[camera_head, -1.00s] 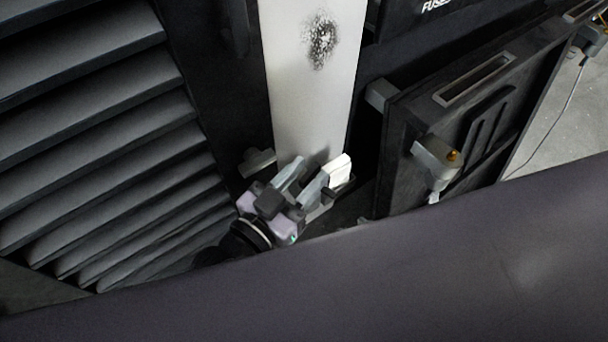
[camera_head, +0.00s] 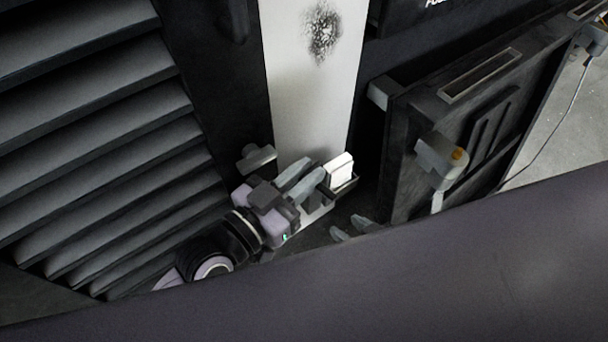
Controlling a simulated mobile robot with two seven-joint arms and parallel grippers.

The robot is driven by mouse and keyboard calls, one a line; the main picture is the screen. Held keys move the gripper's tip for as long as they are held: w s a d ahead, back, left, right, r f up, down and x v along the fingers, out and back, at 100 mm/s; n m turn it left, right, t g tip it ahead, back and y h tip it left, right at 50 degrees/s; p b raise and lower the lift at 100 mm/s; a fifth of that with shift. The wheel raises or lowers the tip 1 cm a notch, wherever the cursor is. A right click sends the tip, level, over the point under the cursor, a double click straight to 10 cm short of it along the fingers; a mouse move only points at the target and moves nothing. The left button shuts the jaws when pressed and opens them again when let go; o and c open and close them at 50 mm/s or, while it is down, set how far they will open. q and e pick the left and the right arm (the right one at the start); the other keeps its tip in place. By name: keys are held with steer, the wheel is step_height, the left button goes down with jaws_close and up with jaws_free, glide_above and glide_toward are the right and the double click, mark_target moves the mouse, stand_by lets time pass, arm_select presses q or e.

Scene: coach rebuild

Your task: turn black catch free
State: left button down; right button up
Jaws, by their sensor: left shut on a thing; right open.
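My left gripper (camera_head: 309,183) is at the foot of the pale panel (camera_head: 312,110), its fingers closed around a small dark piece (camera_head: 314,199), which may be the black catch. The fingers hide most of it, so I cannot tell its turn. A white block (camera_head: 340,168) in a dark holder sits just right of the fingers. My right gripper (camera_head: 352,228) shows only as two grey fingertips, apart and empty, below and right of the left gripper. My large arm link hides the rest of it.
A grey T-shaped catch (camera_head: 257,157) is left of the panel's foot. A dark hinged door (camera_head: 480,110) stands open at right with a grey latch (camera_head: 438,160) bearing a brass knob. Dark louvres (camera_head: 100,130) fill the left. A cable (camera_head: 568,110) hangs at far right.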

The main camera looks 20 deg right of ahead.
arm_select(q)
steer(key=c, duration=1.2)
jaws_free()
steer(key=shift+o, duration=0.2)
steer(key=v, duration=0.7)
steer(key=shift+p, duration=0.35)
steer(key=shift+a, duration=0.1)
jaws_close()
